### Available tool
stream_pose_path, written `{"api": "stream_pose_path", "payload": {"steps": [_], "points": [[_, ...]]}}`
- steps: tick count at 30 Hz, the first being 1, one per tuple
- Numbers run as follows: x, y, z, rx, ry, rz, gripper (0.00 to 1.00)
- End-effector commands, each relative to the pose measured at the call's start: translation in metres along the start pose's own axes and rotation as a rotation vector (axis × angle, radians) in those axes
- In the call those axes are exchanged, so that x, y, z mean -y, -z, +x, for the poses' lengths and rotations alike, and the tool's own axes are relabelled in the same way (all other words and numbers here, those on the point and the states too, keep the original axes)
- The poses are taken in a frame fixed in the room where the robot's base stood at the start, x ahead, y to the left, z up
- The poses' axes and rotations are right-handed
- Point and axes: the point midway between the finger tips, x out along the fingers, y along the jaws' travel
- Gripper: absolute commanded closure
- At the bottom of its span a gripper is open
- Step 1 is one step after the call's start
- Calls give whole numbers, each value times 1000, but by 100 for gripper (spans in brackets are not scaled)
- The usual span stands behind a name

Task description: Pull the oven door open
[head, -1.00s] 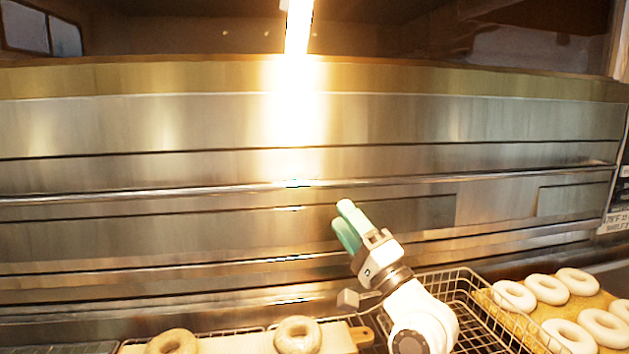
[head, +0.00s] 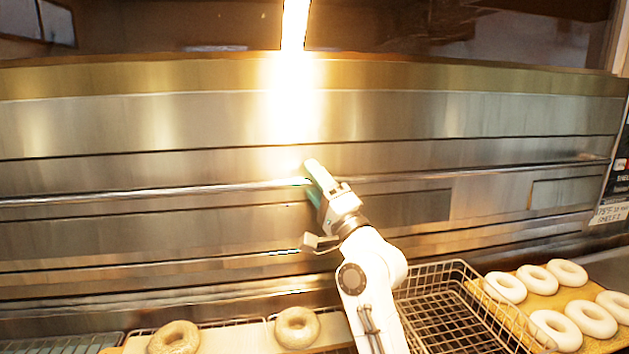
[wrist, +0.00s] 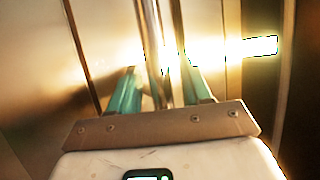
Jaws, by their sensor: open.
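The oven door (head: 150,225) is a wide stainless steel front and looks shut. A long horizontal bar handle (head: 130,195) runs across it. My gripper (head: 314,178) has green fingers and is at the bar, near the middle of its length. In the wrist view, the bar (wrist: 155,50) runs between the two open fingers of my gripper (wrist: 160,90). I cannot tell whether either finger touches the bar.
A wire basket (head: 432,272) stands below my arm to the right. White dough rings (head: 566,272) lie on a board at the right. Bagels (head: 297,327) sit on a board at the bottom left. A bright light reflects off the steel.

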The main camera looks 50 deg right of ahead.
Motion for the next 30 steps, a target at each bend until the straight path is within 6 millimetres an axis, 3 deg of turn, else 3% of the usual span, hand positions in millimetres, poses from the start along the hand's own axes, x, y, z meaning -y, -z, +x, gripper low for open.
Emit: {"api": "stream_pose_path", "payload": {"steps": [2, 16, 30], "points": [[0, 0, 0, 0, 0, 0, 55], [0, 0, 0, 0, -1, 0, 100], [3, 7, 3, -1, 0, -1, 100]]}}
